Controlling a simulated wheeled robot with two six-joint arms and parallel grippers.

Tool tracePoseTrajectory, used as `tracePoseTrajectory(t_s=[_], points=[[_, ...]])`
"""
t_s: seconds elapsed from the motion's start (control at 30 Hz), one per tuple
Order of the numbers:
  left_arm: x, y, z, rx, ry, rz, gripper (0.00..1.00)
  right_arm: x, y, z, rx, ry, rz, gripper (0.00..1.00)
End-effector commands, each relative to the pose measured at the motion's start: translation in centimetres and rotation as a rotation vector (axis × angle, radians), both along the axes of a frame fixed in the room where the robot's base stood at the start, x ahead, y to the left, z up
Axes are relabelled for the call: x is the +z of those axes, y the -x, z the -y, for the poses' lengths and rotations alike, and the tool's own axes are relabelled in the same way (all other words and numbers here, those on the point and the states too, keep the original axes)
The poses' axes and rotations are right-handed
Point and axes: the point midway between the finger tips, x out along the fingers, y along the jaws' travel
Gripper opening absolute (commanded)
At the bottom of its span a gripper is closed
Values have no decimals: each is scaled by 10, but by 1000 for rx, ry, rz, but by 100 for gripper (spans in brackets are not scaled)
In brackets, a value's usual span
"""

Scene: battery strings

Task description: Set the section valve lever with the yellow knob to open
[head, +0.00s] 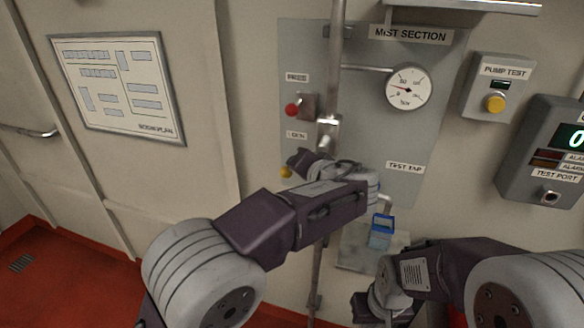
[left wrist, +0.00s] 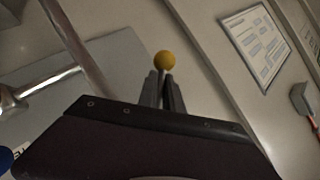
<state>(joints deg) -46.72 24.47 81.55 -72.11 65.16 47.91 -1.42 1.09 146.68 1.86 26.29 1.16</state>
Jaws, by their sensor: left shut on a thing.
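The yellow knob (head: 286,172) shows to the left of the vertical pipe (head: 335,60) in the head view, at the tip of my left gripper (head: 298,162). In the left wrist view the yellow knob (left wrist: 165,61) stands just beyond the two fingers (left wrist: 164,88), which are shut on the thin lever stem below it. My left arm hides most of the lever and its pivot in the head view. My right gripper (head: 364,307) is low at the front, partly cut off, and its jaws cannot be made out.
A red knob (head: 292,110) sits above, left of the pipe, with a metal valve body (head: 327,130) below it. A gauge (head: 408,87), pump test box (head: 497,88) and display box (head: 545,150) are on the right. A blue container (head: 381,232) stands on a small shelf.

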Motion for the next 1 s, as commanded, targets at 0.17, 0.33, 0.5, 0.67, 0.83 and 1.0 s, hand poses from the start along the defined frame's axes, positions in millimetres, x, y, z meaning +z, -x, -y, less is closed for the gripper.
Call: tracePoseTrajectory(t_s=[0.17,0.33,0.5,0.67,0.83,1.0], points=[[-12,3,9,1,161,-52,0,-12,0,0,0,0,0,0],[-18,6,20,2,314,-102,0,-16,0,0,0,0,0,0],[-22,10,31,2,456,-149,0,-19,0,0,0,0,0,0],[-25,13,40,3,572,-188,0,-20,0,0,0,0,0,0],[-27,16,48,3,667,-221,0,-20,0,0,0,0,0,0],[-27,18,53,2,730,-242,0,-20,0,0,0,0,0,0]])
